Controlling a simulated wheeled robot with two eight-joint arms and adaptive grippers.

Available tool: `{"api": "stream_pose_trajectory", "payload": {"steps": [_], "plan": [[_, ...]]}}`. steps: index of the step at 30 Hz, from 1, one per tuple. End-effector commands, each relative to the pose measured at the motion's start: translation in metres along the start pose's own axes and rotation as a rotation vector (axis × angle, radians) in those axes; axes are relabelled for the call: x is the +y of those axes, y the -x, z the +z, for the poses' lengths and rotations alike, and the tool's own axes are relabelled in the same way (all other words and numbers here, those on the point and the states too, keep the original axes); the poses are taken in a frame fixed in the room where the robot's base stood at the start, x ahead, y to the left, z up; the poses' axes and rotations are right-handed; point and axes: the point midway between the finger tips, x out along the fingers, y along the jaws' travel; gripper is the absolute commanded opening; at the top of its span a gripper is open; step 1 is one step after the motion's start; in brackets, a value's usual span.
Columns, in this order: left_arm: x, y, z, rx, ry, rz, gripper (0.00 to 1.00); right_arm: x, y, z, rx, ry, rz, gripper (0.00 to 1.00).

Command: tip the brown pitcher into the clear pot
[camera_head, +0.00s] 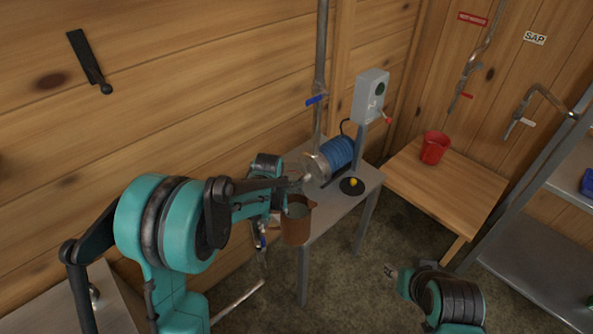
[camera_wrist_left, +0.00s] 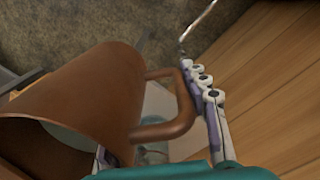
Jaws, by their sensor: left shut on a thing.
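The brown pitcher (camera_head: 296,226) hangs in front of the small metal table's near left end, roughly upright, with a pale greyish patch inside its mouth. In the left wrist view the pitcher (camera_wrist_left: 92,95) fills the left side, with its loop handle (camera_wrist_left: 165,132) towards the fingers. My left gripper (camera_wrist_left: 188,88) is shut on the handle; in the head view the arm and pitcher partly hide it. I cannot make out the clear pot with certainty; a glassy shape shows behind the handle in the wrist view. My right gripper (camera_head: 391,271) is low at right, apart from everything; its jaws are unclear.
The metal table (camera_head: 347,207) carries a blue coil (camera_head: 340,152) and a black disc with a yellow knob (camera_head: 352,186). A grey control box (camera_head: 370,97) stands behind. A red bucket (camera_head: 434,148) sits on the wooden table (camera_head: 455,190). Metal shelving (camera_head: 530,270) stands at right.

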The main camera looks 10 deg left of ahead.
Motion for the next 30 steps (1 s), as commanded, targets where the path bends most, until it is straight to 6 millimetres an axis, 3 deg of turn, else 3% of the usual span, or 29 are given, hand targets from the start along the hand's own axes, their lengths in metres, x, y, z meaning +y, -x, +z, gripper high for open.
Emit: {"api": "stream_pose_trajectory", "payload": {"steps": [9, 15, 24, 30], "plan": [[0.06, 0.028, -0.077, -0.001, 0.423, 0.001, 0.0, 0.0, 0.02, -0.014, 0.0, 0.0, 0.0, 0.4], [0.101, 0.041, -0.117, -0.001, 0.718, 0.0, 0.0, 0.0, 0.031, -0.022, 0.0, 0.0, 0.0, 0.4], [0.162, 0.057, -0.159, -0.002, 1.156, -0.001, 0.0, 0.0, 0.048, -0.035, 0.0, 0.0, 0.0, 0.4], [0.192, 0.064, -0.172, -0.002, 1.389, -0.002, 0.0, 0.0, 0.056, -0.04, 0.0, 0.0, 0.0, 0.4]]}}
